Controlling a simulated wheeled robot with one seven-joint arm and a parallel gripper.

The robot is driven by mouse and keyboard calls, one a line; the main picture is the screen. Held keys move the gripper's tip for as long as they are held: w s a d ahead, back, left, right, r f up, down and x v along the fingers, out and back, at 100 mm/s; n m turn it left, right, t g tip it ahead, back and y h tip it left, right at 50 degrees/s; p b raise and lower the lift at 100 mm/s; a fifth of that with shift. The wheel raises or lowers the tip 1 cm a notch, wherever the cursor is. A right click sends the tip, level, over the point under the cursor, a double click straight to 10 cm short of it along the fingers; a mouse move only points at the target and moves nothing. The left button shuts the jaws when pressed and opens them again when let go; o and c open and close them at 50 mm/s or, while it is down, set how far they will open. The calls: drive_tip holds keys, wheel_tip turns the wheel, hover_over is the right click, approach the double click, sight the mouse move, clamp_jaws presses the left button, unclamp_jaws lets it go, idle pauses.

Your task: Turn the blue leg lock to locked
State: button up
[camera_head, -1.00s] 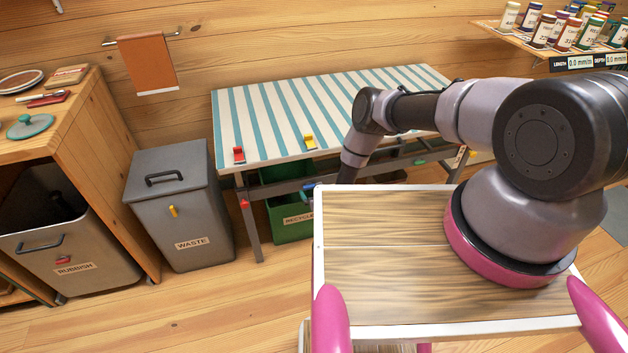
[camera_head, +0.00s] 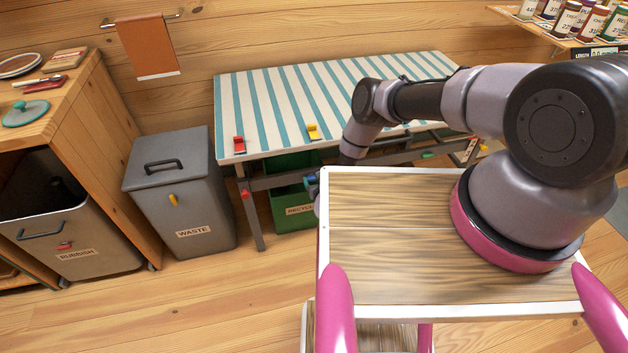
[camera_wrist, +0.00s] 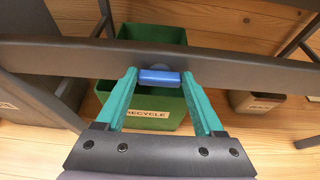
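The blue leg lock (camera_wrist: 159,77) shows in the wrist view as a short blue bar on the dark grey table rail, lying horizontally. My gripper (camera_wrist: 159,74) has its two teal fingers apart, one at each end of the blue bar, with the tips close to the rail. The bar fills nearly the whole gap; firm contact is not visible. In the head view my gripper is mostly hidden behind my own body beside the striped folding table (camera_head: 280,110); only a small blue-teal patch shows there.
A green recycle bin (camera_wrist: 150,38) stands behind and below the rail. A grey waste bin (camera_head: 180,195) stands left of the table. A red lock (camera_head: 245,194) is on the table's left leg, and a green one (camera_head: 428,156) is farther right. Open floor lies in front.

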drive_tip(key=shift+d, duration=0.15)
drive_tip(key=m+y, duration=0.1)
drive_tip(key=m, duration=0.1)
drive_tip(key=m+y, duration=0.1)
drive_tip(key=m, duration=0.1)
drive_tip(key=shift+w+d+f+y, duration=0.1)
drive_tip(key=shift+d+f+y, duration=0.1)
drive_tip(key=shift+y, duration=0.2)
drive_tip(key=shift+d+m+y, duration=0.15)
drive_tip(key=shift+m+y, duration=0.45)
drive_tip(key=shift+m, duration=0.4)
drive_tip(key=shift+g, duration=0.3)
drive_tip(key=o, duration=1.4)
drive_tip(key=v, duration=1)
drive_tip(key=shift+s+d, duration=0.3)
drive_tip(key=shift+s, duration=0.05)
